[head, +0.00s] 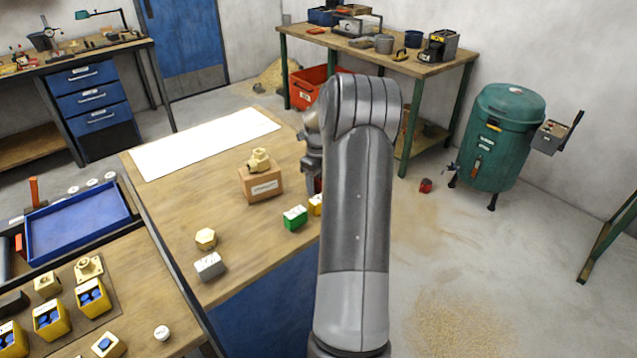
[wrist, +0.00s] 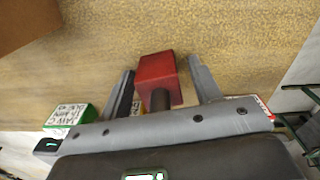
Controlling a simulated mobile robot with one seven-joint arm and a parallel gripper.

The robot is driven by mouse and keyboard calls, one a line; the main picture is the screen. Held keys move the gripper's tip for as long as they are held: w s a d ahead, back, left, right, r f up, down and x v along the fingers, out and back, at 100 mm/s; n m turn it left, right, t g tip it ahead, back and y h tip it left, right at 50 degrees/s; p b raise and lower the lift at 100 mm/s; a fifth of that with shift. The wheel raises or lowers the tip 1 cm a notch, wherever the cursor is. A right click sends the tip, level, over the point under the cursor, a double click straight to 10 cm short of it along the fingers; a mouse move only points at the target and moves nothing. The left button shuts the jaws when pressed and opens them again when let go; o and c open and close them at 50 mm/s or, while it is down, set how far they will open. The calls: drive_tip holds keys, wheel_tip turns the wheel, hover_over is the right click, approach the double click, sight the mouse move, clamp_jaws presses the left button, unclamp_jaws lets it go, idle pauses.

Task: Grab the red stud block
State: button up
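The red stud block (wrist: 155,72) shows in the wrist view, a red block with a dark round stud facing the camera. It lies between the two fingers of my gripper (wrist: 165,78), near their tips. Narrow gaps seem to show on both sides, so the fingers look open around it, not clamped. In the head view my arm hides most of the gripper (head: 314,172); a small dark red patch shows there, but I cannot tell what it is.
A green block (head: 295,218) and a partly hidden yellow block (head: 315,205) stand close to the gripper on the wooden bench. A cardboard box (head: 261,184) with a brass fitting (head: 259,160) on top stands just left. A grey block (head: 210,266) and brass hexagonal piece (head: 206,239) lie nearer.

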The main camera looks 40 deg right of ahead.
clamp_jaws()
idle(0.4)
drive_tip(key=shift+r, duration=0.15)
